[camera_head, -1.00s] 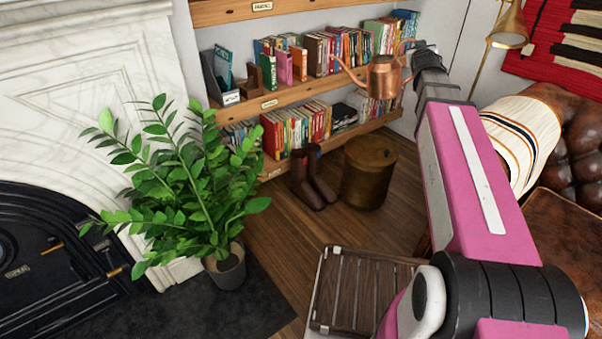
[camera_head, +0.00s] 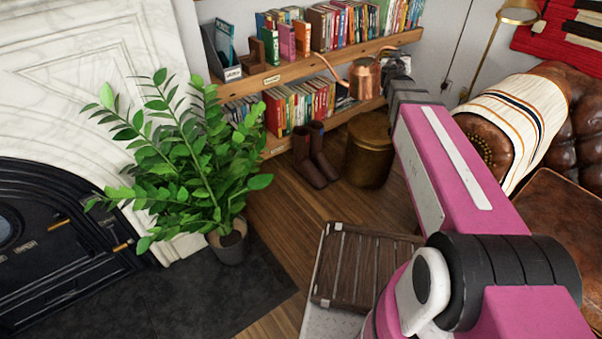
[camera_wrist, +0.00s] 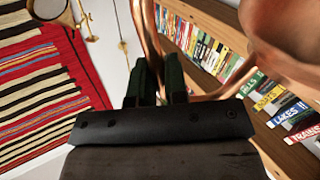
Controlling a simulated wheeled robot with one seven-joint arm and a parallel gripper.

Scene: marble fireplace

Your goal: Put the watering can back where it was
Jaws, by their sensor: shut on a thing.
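The copper watering can (camera_head: 364,78) shows in the head view in front of the bookshelves, above the brass-coloured bin, its spout pointing up and left. It looks upright and held in the air. My gripper (camera_head: 392,53) is at its right side, at the handle, partly hidden by my arm. In the wrist view, my gripper (camera_wrist: 160,82) is shut on the copper handle, and the can's body (camera_wrist: 285,40) fills the upper right.
Shelves of books (camera_head: 300,102) stand behind the can. A lidded bin (camera_head: 370,150) and brown boots (camera_head: 313,155) stand on the floor below. A leafy potted plant (camera_head: 190,160) is at left, a slatted wooden piece (camera_head: 365,265) in front, a leather sofa (camera_head: 575,110) at right.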

